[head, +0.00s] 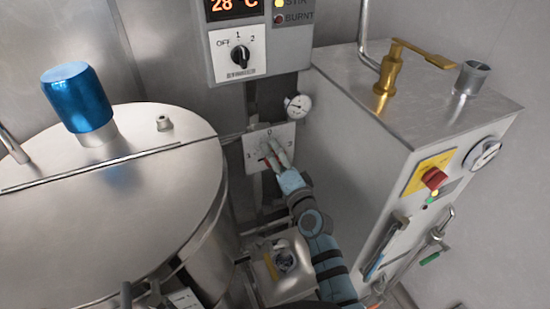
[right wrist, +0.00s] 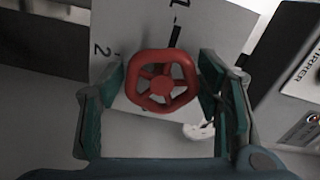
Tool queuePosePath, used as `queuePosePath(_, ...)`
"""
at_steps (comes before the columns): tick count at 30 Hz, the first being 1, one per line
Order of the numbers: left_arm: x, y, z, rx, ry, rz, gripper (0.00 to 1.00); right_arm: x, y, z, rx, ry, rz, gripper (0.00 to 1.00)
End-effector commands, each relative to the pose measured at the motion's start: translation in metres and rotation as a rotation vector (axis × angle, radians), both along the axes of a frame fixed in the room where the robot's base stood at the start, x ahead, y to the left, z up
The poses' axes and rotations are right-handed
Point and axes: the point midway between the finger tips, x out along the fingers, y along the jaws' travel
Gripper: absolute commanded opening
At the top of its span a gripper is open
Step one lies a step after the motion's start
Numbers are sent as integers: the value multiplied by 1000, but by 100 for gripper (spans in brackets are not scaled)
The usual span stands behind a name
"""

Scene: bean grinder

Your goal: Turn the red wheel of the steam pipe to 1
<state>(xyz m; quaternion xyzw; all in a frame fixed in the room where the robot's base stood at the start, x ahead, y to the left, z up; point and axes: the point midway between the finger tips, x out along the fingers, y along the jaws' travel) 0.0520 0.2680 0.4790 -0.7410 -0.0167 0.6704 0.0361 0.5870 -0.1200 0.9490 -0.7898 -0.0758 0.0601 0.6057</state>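The red wheel (right wrist: 163,81) sits on a white plate (head: 258,139) marked 0 at the top, with numbers at left and right. My right gripper (right wrist: 160,92) is open around the wheel, one finger on each side. The right finger is very close to the rim; I cannot tell whether it touches. In the right wrist view a 2 is at the plate's left, and a dark bar near a cut-off mark at the top. In the head view the fingers (head: 276,153) partly hide the wheel. I cannot make out my left gripper.
A large steel tank (head: 120,195) with a blue cap (head: 77,97) fills the left. A control box (head: 240,42) with a knob is above the plate, and a small gauge (head: 297,106) beside it. A grey cabinet (head: 390,130) stands close on the right.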

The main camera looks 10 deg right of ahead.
Motion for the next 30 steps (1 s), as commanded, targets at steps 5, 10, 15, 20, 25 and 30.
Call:
queuePosePath(5,0,0,0,0,0,0,57,0,0,1,0,-1,-1,71)
queuePosePath(10,-1,2,0,2,1,-1,57,-1,0,1,0,-2,0,71)
queuePosePath(15,-1,1,0,2,1,0,57,-23,-5,0,0,-1,-2,71)
queuePosePath(20,0,1,0,1,1,0,57,-67,-14,0,0,1,-1,71)
queuePosePath(25,0,1,0,1,0,0,57,-106,-21,0,0,0,-1,71)
queuePosePath(30,0,0,0,0,0,0,57,-118,-23,1,0,-2,0,71)
